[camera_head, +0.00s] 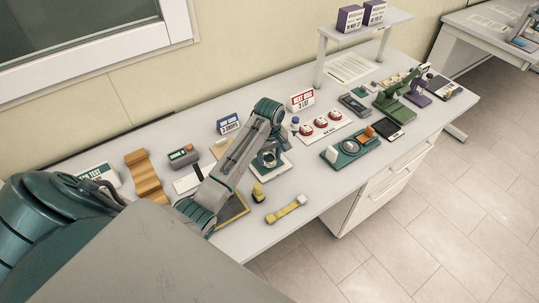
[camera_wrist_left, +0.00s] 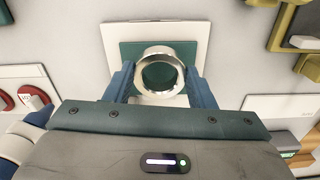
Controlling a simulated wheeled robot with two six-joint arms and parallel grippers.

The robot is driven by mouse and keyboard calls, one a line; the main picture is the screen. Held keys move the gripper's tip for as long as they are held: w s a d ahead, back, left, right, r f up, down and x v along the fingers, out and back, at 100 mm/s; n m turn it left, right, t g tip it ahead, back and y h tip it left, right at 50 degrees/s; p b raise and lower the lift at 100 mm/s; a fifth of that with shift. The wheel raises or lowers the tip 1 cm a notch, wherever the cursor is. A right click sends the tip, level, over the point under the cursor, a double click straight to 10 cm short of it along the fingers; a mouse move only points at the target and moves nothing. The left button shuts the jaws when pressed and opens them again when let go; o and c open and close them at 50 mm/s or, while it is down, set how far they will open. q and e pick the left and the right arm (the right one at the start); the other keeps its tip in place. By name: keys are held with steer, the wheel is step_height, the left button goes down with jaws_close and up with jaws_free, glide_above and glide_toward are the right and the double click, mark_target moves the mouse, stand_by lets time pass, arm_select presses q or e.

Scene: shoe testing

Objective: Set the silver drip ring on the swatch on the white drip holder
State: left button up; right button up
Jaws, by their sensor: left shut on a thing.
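My left gripper (camera_head: 269,158) reaches down over the white drip holder (camera_head: 284,170) near the middle of the bench. In the left wrist view the left gripper's blue fingers (camera_wrist_left: 160,78) are shut on the silver drip ring (camera_wrist_left: 142,76), one on each side. The ring is upright with its opening facing up, over the dark green swatch (camera_wrist_left: 128,52). The swatch lies on the white holder (camera_wrist_left: 112,33), whose edge shows around it. I cannot tell whether the ring touches the swatch or hangs just above it. My right gripper is not in view.
A white board with red round items (camera_head: 320,127) lies behind to the right. A green device (camera_head: 351,150) stands to the right. A small yellow object (camera_head: 258,193) and a yellow strip (camera_head: 286,208) lie near the front edge. Bare bench shows around (camera_head: 305,180).

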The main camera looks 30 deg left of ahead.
arm_select(q)
steer(key=shift+f, duration=0.85)
steer(key=o, duration=1.1)
